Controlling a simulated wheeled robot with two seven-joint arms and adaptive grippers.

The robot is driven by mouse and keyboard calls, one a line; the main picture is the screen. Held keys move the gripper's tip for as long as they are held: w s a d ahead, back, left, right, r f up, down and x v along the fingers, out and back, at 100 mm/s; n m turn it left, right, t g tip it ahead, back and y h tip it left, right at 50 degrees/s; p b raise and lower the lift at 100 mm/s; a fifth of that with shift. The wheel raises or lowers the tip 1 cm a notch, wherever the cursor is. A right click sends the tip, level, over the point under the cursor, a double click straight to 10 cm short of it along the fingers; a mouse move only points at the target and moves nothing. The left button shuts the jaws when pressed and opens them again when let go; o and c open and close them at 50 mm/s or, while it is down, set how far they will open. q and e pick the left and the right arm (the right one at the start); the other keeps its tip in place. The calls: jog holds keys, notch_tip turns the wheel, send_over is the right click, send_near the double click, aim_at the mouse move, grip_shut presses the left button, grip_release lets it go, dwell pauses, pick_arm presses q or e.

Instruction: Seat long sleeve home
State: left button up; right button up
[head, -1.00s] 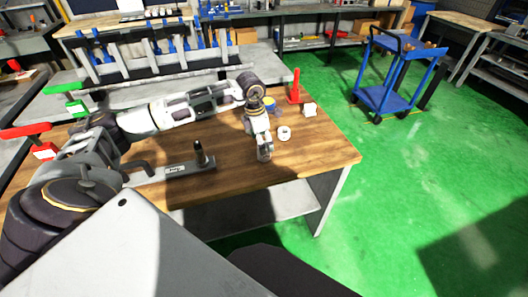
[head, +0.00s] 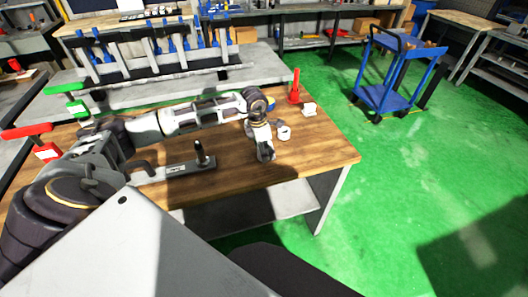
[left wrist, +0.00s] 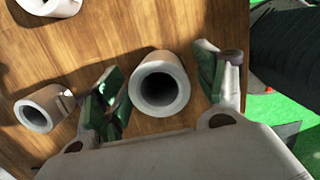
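In the left wrist view a grey-white sleeve (left wrist: 160,85) with a dark bore faces the camera between the green-padded fingers of my left gripper (left wrist: 160,92). A narrow gap shows at the right pad; the left pad is close to the sleeve, and contact there is unclear. In the head view my left gripper (head: 265,155) points down over the table's right part, largely hiding that sleeve. A dark upright post (head: 200,153) stands on a flat grey base (head: 175,171) to its left. My right gripper is not in view.
Two other pale sleeves lie near, one smaller (left wrist: 42,110) and one at the top left (left wrist: 50,5). On the wooden table (head: 300,160) a red stand (head: 294,90) is behind. Red and green-handled clamps are at left. The table's front right is clear.

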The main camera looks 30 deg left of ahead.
pick_arm(q)
jog(key=c, duration=1.1)
jog(key=shift+r, duration=0.1)
jog(key=shift+c, duration=0.2)
jog(key=shift+r, duration=0.35)
jog(key=shift+w+r, duration=0.1)
jog(key=shift+r, duration=0.25)
notch_tip(320, 180, up, 8)
jog(key=shift+r+b, duration=0.25)
jog(key=shift+b, duration=0.15)
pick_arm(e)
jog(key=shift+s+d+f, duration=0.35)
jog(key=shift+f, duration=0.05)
pick_arm(q)
jog(key=shift+r, duration=0.1)
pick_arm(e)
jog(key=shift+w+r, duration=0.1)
